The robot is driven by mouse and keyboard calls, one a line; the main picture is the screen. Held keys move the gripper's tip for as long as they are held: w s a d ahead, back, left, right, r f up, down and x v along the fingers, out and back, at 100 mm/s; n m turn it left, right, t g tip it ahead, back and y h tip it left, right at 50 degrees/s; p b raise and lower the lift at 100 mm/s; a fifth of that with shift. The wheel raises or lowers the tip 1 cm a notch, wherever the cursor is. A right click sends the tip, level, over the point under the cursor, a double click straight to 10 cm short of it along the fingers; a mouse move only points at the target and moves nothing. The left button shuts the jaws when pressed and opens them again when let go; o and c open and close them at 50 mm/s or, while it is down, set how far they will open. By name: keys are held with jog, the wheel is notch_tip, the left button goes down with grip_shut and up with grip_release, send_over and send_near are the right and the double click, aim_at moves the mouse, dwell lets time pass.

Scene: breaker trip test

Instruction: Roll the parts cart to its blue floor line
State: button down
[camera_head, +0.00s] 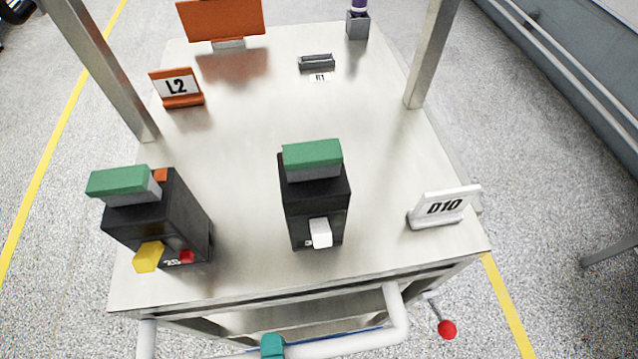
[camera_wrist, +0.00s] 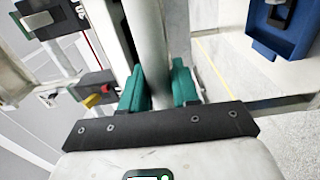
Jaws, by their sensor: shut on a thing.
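The parts cart (camera_head: 240,130) fills the middle of the head view, with a pale metal top and corner posts. Its white push handle (camera_head: 350,343) runs along the near side. My gripper (camera_head: 272,346) has teal fingers and is at the handle bar. In the wrist view the fingers of my gripper (camera_wrist: 162,88) are shut around the handle bar (camera_wrist: 150,45), one on each side. A thin blue strip shows behind the handle in the head view; I cannot tell whether it is the floor line or part of the cart's lower level.
Two black breakers (camera_head: 315,205) (camera_head: 180,225), an L2 sign (camera_head: 178,87) and a D10 sign (camera_head: 445,207) stand on the cart. A red knob (camera_head: 447,329) sticks out near its right corner. Yellow floor lines (camera_head: 45,170) run on both sides. A blue bin (camera_wrist: 262,48) shows in the wrist view.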

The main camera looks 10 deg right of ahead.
jog(key=shift+s+a+f, duration=0.1)
jog(key=shift+s+f, duration=0.05)
jog(key=shift+s, duration=1.65)
jog(key=c, duration=0.8)
grip_release()
jog(key=shift+w, duration=0.1)
jog(key=shift+o, duration=0.2)
jog(key=s+b, duration=0.1)
jog(key=s, duration=0.9)
jog(key=shift+s+a, duration=0.15)
jog(key=shift+s, duration=0.25)
